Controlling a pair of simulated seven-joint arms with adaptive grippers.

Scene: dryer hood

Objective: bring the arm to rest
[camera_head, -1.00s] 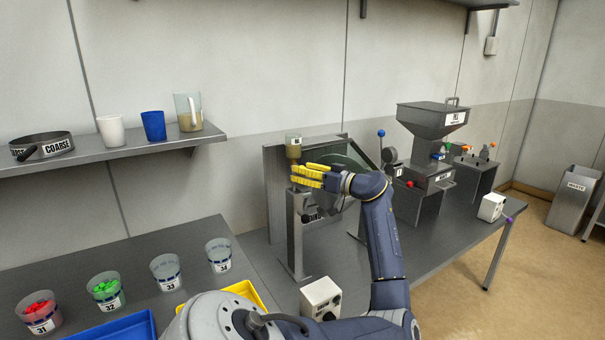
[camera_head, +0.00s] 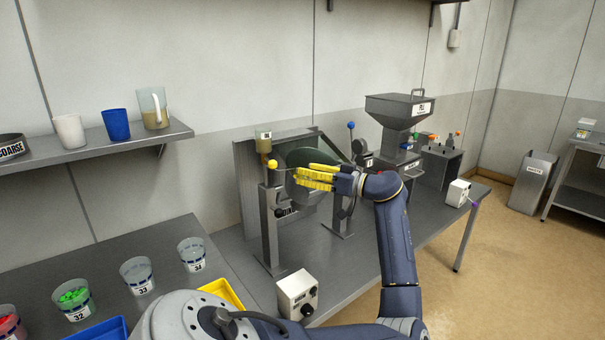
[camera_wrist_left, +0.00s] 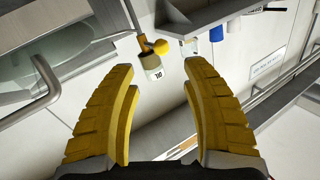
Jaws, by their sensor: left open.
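My left gripper (camera_head: 298,176) has yellow fingers and is in front of the grey machine's round dark disc (camera_head: 304,158). In the left wrist view my left gripper (camera_wrist_left: 160,66) has its fingers spread, with nothing held between them. A grey stand (camera_head: 269,225) with a small labelled jar (camera_head: 263,142) on top and a yellow ball knob (camera_head: 272,164) is just left of the fingertips, apart from them in the picture. The jar (camera_wrist_left: 153,66) and the knob (camera_wrist_left: 160,47) appear beyond the gap between the fingers. My right gripper is not in view.
A white box with a dial (camera_head: 297,294) is on the bench below. Several labelled cups, such as one clear cup (camera_head: 193,254), are at left. A grey hopper machine (camera_head: 398,118) is to the right. The shelf (camera_head: 95,145) holds cups.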

